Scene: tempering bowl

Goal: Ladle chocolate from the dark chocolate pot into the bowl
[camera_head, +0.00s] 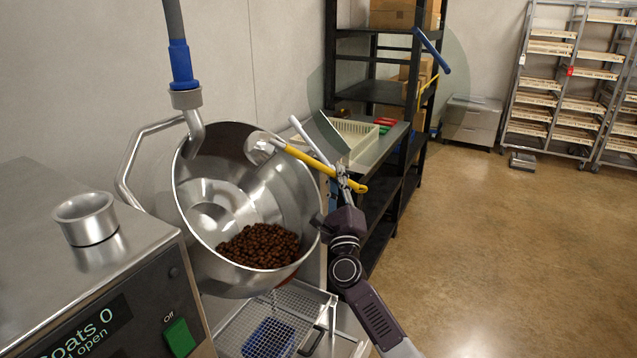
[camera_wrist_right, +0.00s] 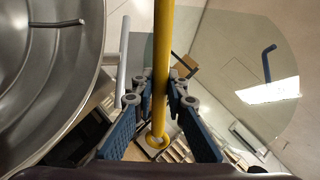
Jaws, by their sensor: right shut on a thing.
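The steel bowl (camera_head: 213,171) is tilted with its mouth toward me, and a heap of brown pieces (camera_head: 262,246) lies low inside. My right gripper (camera_head: 345,184) is shut on the yellow handle of the ladle (camera_head: 318,165), right of the bowl. The ladle's metal head is at the upper right of the bowl's mouth; its contents cannot be made out. In the right wrist view, the yellow handle (camera_wrist_right: 163,60) runs between the fingers (camera_wrist_right: 160,100) and the bowl (camera_wrist_right: 90,70) is at left. I cannot pick out a dark chocolate pot. My left gripper is out of view.
A clear round lid (camera_head: 465,75) with a blue handle stands open behind. A grey machine (camera_head: 75,275) with a steel cup (camera_head: 85,218) is at left. A pipe with a blue sleeve (camera_head: 181,62) hangs over the bowl.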

